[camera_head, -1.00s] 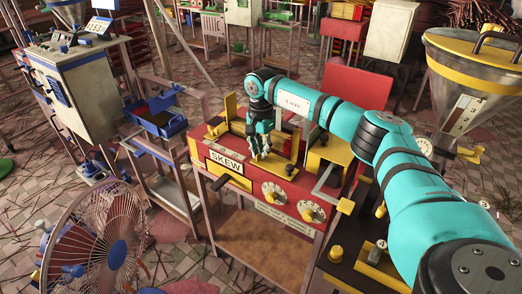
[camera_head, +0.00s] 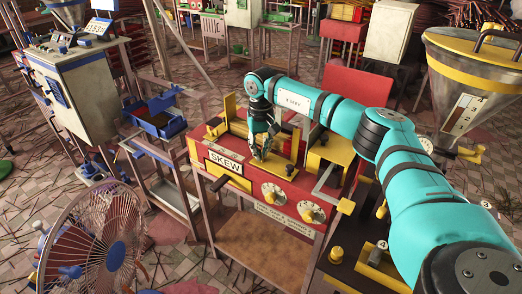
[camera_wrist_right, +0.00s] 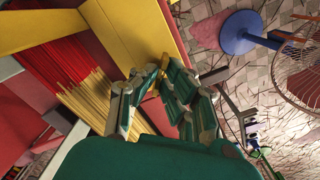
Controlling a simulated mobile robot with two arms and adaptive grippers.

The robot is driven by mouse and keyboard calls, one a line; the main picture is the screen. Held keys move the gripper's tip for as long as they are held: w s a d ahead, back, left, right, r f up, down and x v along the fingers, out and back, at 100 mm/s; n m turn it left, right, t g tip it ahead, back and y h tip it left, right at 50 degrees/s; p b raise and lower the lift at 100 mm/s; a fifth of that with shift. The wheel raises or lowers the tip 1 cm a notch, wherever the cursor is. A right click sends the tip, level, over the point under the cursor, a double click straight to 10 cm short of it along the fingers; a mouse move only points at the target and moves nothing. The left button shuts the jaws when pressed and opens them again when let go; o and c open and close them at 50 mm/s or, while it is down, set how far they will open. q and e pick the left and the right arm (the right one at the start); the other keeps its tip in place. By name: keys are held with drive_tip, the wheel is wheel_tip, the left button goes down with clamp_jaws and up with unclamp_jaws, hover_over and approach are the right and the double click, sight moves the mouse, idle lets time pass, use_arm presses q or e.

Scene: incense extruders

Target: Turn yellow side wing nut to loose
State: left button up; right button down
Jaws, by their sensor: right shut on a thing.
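The red and yellow machine with the SKEW label (camera_head: 225,162) stands in the middle of the head view. My right gripper (camera_head: 260,155) reaches down onto its top. In the right wrist view, my right gripper (camera_wrist_right: 164,72) is shut at the yellow frame, with a small yellow piece, the wing nut (camera_wrist_right: 164,61), between its fingertips. The fingers hide most of the nut, so its exact angle cannot be told. My left gripper is not in view.
Red and yellow incense sticks (camera_wrist_right: 85,95) lie beside the frame in the wrist view. Two white dials (camera_head: 273,194) are on the machine's front. A fan (camera_head: 95,245) stands at lower left, and a metal hopper (camera_head: 465,85) at right. A blue tray (camera_head: 160,125) is left of the machine.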

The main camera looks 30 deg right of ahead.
sight(260, 152)
drive_tip(key=shift+r+n, duration=0.1)
drive_tip(key=shift+n, duration=1.1)
drive_tip(key=c, duration=1.5)
unclamp_jaws()
drive_tip(key=shift+o, duration=0.2)
drive_tip(key=shift+a+r, duration=0.1)
drive_tip(key=shift+r, duration=3.9)
drive_tip(key=shift+f, duration=0.1)
